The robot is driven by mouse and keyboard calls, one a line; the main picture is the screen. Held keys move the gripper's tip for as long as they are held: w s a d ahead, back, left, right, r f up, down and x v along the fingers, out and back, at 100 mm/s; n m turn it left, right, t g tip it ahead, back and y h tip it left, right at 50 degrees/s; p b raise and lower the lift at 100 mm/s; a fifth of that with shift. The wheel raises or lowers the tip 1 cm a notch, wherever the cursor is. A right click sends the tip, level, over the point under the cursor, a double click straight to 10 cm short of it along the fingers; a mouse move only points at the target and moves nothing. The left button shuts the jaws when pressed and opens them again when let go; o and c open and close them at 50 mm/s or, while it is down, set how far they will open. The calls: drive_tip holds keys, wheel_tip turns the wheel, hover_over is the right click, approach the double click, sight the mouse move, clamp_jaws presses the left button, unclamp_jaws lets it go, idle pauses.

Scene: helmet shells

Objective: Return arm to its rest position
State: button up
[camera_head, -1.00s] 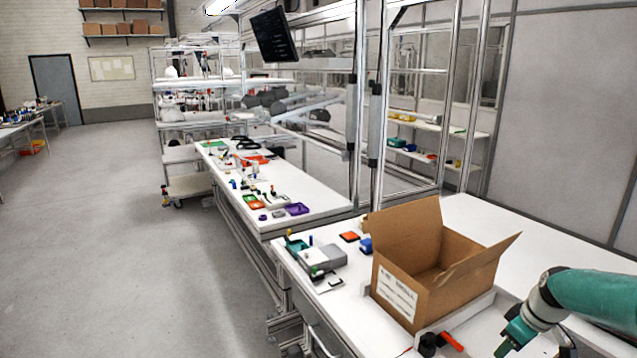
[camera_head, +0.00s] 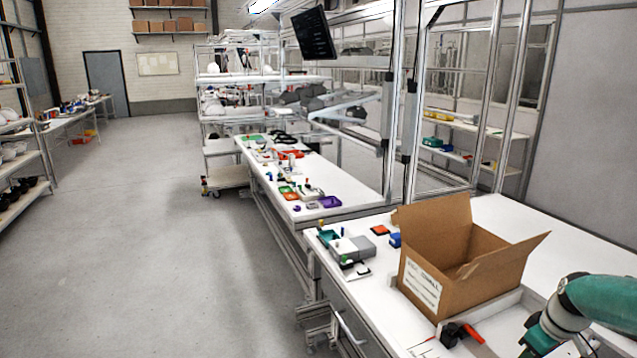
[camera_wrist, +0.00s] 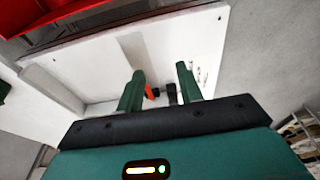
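My arm, teal with grey joints, reaches in at the lower right of the head view. My gripper (camera_head: 537,343) is partly cut off there by the bottom of the picture. In the wrist view my gripper (camera_wrist: 158,88) shows two dark green fingers standing apart with nothing held between them. Beyond the fingertips are a white work surface (camera_wrist: 185,40) and small orange and black items (camera_wrist: 160,92), some way off and not touched.
An open cardboard box (camera_head: 465,262) stands on the near white table (camera_head: 510,210). Small parts and trays lie to its left. A red-and-black tool (camera_head: 460,333) lies in front of it. The grey floor (camera_head: 160,230) at left is clear, with racks at the far left.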

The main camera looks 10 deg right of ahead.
drive_tip(key=s+a+r+h, duration=0.1)
drive_tip(key=a+r, duration=0.3)
drive_tip(key=a, duration=0.5)
drive_tip(key=a+r+h, duration=0.2)
drive_tip(key=a+r, duration=0.1)
drive_tip(key=a, duration=0.6)
drive_tip(key=s+a+r+m+t+y, duration=0.1)
drive_tip(key=s+a+r, duration=0.2)
drive_tip(key=s+a, duration=0.3)
drive_tip(key=s+a+r+m+t+y, duration=0.1)
drive_tip(key=s+a+r+m+t, duration=0.1)
drive_tip(key=s+a, duration=0.4)
drive_tip(key=a+r, duration=0.1)
drive_tip(key=a, duration=0.4)
drive_tip(key=shift+s, duration=0.15)
